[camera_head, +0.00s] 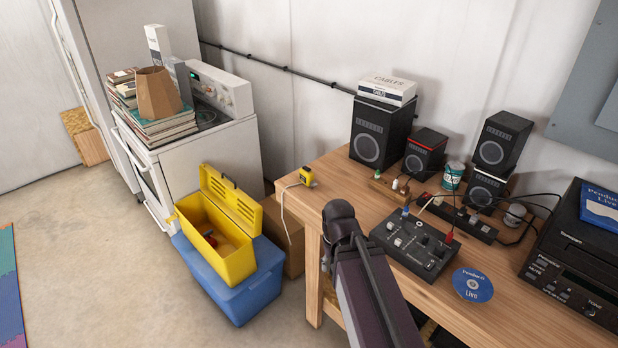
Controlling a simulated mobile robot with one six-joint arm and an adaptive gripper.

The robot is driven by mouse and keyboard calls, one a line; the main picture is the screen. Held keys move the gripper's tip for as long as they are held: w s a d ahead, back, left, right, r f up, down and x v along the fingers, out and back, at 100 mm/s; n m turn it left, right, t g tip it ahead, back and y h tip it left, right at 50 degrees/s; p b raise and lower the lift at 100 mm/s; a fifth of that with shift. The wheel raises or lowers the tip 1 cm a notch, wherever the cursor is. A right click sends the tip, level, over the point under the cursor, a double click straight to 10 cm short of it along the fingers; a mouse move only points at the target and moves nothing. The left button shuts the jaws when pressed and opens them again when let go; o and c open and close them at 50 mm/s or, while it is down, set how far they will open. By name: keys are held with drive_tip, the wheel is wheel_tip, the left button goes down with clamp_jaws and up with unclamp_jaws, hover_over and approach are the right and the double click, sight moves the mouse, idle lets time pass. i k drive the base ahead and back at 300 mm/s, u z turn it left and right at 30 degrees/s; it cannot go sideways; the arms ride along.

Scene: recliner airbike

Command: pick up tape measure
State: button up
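A small yellow tape measure (307,177) with dark parts sits near the far left corner of the wooden table (340,168). A pale strip or cord runs from beside it over the table's left edge and hangs down. My arm rises from the bottom of the picture, dark and purplish, and its rounded dark joint is at the table's front edge, below and to the right of the tape measure. My gripper's fingers cannot be made out. No contact with the tape measure shows.
Black speakers (380,133) stand at the back of the table. A black mixer (414,243), a blue disc (472,285) and cables lie to the right. An open yellow toolbox (222,245) sits on a blue bin (243,292) left of the table. Floor is clear at left.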

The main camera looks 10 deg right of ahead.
sight(306, 176)
drive_tip(key=u, duration=0.05)
drive_tip(key=i, duration=1)
drive_tip(key=z, duration=0.05)
